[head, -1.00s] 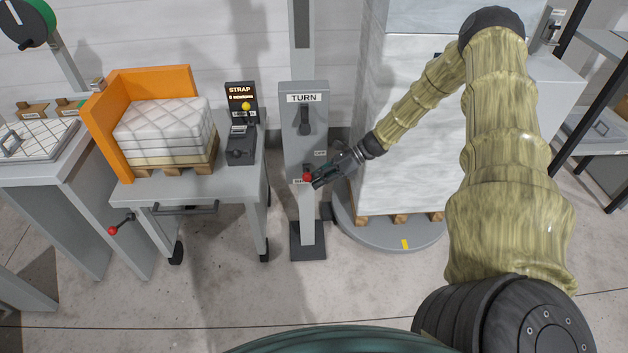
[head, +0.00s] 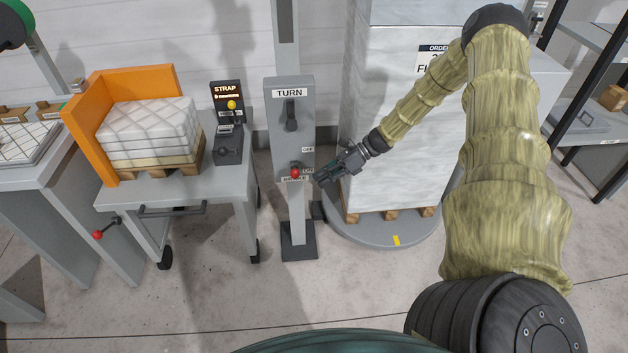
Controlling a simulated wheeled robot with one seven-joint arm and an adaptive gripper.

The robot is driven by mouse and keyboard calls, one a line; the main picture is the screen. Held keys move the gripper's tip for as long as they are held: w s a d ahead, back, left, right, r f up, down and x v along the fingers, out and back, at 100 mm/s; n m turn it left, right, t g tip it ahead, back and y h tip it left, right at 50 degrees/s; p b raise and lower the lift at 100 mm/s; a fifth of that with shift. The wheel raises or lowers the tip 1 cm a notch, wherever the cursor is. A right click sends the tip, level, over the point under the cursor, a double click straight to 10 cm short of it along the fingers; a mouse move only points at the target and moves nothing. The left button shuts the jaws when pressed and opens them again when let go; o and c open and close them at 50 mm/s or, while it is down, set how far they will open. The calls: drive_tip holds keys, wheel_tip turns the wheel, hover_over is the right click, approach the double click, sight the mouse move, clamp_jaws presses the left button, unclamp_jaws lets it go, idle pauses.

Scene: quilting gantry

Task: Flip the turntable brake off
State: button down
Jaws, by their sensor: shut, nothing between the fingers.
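The brake lever has a red knob (head: 295,173) low on the grey control post (head: 279,130), just above a label that seems to read BRAKE. The knob is level with the ON mark (head: 308,171) and below the OFF mark (head: 307,149). My gripper (head: 319,182) is shut and empty, just right of the knob and slightly lower, with a small gap that looks clear. The round grey turntable (head: 370,236) with a yellow mark stands to the right of the post. My arm hides part of the load on it.
A dark TURN handle (head: 291,118) is higher on the same post. A tall wrapped load (head: 385,170) stands close behind my gripper. Left are a cart (head: 178,192) with an orange corner guard (head: 88,135) and a STRAP box (head: 228,95). Floor before the post is clear.

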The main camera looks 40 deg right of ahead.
drive_tip(key=v, duration=0.4)
drive_tip(key=shift+d, duration=0.3)
drive_tip(key=shift+a, duration=0.1)
